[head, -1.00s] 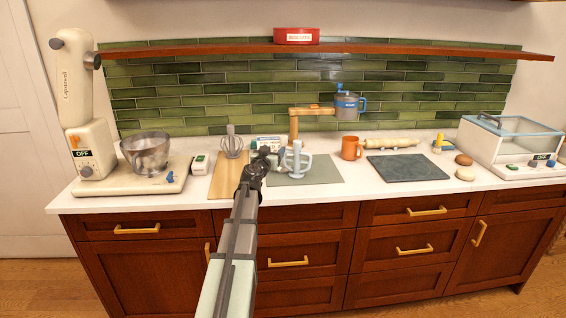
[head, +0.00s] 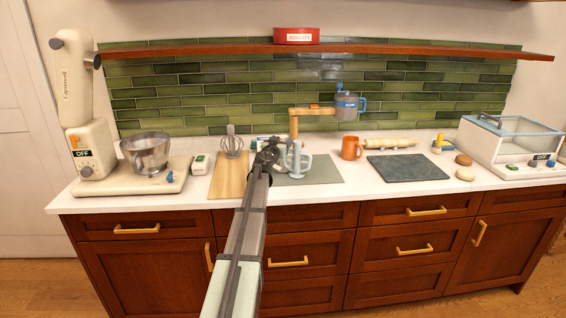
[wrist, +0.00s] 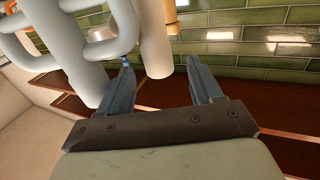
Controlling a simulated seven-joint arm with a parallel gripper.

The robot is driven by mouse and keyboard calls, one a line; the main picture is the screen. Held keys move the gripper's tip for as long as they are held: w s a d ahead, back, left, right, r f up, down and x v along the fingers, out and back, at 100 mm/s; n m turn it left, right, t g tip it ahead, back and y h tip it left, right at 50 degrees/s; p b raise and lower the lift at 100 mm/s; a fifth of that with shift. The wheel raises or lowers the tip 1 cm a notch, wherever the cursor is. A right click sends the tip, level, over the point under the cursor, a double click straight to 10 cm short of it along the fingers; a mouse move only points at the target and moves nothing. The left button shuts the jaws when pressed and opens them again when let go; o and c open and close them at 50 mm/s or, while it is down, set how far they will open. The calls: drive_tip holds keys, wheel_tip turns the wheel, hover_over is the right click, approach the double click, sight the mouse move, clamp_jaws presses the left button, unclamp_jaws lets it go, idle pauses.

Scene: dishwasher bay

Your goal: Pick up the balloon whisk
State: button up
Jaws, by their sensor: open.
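The whisk is not seen in the wrist view.
The wooden board (head: 228,182) and grey-green mat (head: 320,172) lie side by side. A wooden stand (head: 294,127) rises behind the mat, with a grey jug (head: 346,106) beside it. A mixer bowl (head: 150,155) stands left, an orange mug (head: 351,148) right. The front of the board is clear.

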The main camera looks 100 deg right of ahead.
sight(282, 140)
drive_tip(key=x, duration=0.4)
drive_tip(key=shift+a, duration=0.1)
clamp_jaws()
idle(0.4)
